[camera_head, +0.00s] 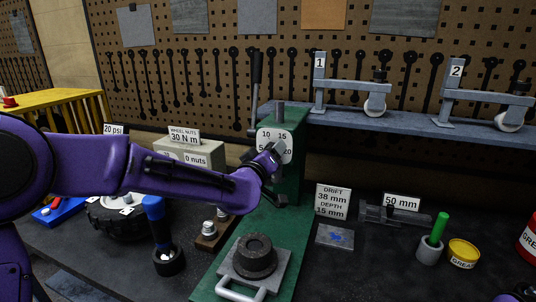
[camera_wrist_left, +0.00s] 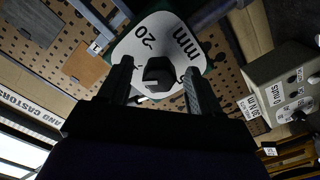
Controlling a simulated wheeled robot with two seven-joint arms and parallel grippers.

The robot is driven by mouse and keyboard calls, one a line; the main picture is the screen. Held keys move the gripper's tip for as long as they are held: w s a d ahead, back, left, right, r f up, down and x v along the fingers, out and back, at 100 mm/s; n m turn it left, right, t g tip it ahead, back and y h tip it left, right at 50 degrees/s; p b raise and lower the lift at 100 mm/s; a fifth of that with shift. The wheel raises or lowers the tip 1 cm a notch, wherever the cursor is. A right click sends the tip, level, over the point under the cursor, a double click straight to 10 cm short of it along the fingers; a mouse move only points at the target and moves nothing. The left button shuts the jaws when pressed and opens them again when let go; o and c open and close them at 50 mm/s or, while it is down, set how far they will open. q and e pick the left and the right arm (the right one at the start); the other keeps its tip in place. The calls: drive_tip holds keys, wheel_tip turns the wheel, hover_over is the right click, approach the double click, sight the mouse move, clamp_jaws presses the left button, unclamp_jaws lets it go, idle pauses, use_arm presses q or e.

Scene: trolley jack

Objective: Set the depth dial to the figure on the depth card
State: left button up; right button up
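My left gripper (camera_head: 276,160) is at the dial, fingers open. In the wrist view its fingers (camera_wrist_left: 160,90) stand on either side of the knob, with visible gaps. Where the knob points is unclear. The depth card (camera_head: 333,201) reads drift 38 mm, depth 15 mm. My right gripper is not recognisable.
Below the dial, a dark round part (camera_head: 254,256) sits on the press's plate. To the right are a 50 mm sign (camera_head: 401,202), a green rod in a cup (camera_head: 431,248) and a yellow grease tin (camera_head: 463,253). A beige box (camera_head: 190,150) stands behind my left arm.

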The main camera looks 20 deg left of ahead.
use_arm(q)
drive_tip(key=s, duration=1)
drive_tip(key=shift+s+a, duration=0.25)
drive_tip(key=shift+d, duration=0.1)
